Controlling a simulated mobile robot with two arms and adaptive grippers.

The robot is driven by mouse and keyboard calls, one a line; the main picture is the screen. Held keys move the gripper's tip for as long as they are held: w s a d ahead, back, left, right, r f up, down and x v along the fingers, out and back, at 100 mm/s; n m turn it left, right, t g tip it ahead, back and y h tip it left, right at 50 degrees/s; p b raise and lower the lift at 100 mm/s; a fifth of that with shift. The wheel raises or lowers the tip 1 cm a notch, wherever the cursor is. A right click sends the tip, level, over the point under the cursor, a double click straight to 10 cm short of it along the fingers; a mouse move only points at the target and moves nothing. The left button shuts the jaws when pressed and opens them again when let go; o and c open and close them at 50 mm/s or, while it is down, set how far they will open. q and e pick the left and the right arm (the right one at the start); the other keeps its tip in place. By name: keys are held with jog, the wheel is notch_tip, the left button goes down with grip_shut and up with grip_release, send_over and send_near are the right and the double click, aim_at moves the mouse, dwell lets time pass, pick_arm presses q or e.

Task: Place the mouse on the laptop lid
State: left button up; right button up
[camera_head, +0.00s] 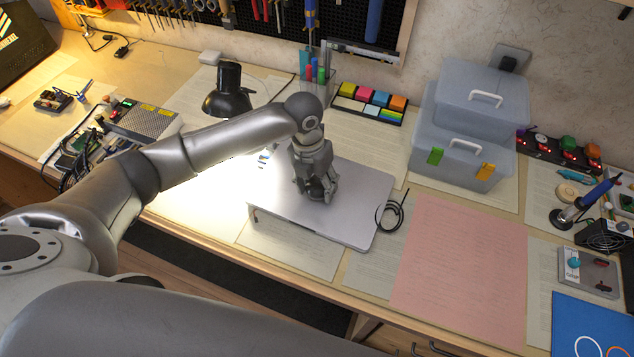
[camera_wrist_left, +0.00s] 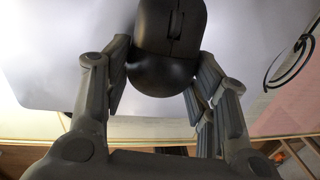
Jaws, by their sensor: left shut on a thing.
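A closed silver laptop (camera_head: 350,205) lies on the workbench, with its lid facing up. My left gripper (camera_head: 316,192) is over the middle of the lid and points down. In the left wrist view my left gripper (camera_wrist_left: 160,85) has its fingers on both sides of a black mouse (camera_wrist_left: 168,30) and is shut on it. The pale lid (camera_wrist_left: 50,60) lies behind the mouse. I cannot tell whether the mouse touches the lid. In the head view the gripper mostly hides the mouse. My right gripper is not in view.
A black cable (camera_head: 391,212) is coiled at the laptop's right edge. A black desk lamp (camera_head: 228,95) stands behind it. Sticky notes (camera_head: 370,100) and translucent boxes (camera_head: 470,125) are at the back. A pink sheet (camera_head: 462,265) lies clear to the right.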

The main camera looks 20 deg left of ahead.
aim_at(311, 183)
pick_arm(q)
jog(key=shift+f, duration=0.3)
jog(key=shift+f, duration=0.2)
jog(key=o, duration=1)
jog(key=shift+o, duration=0.2)
jog(key=shift+r, duration=0.1)
notch_tip(311, 183, up, 12)
jog(key=a, duration=0.1)
jog(key=shift+a+b, duration=0.25)
jog(key=shift+b, duration=0.2)
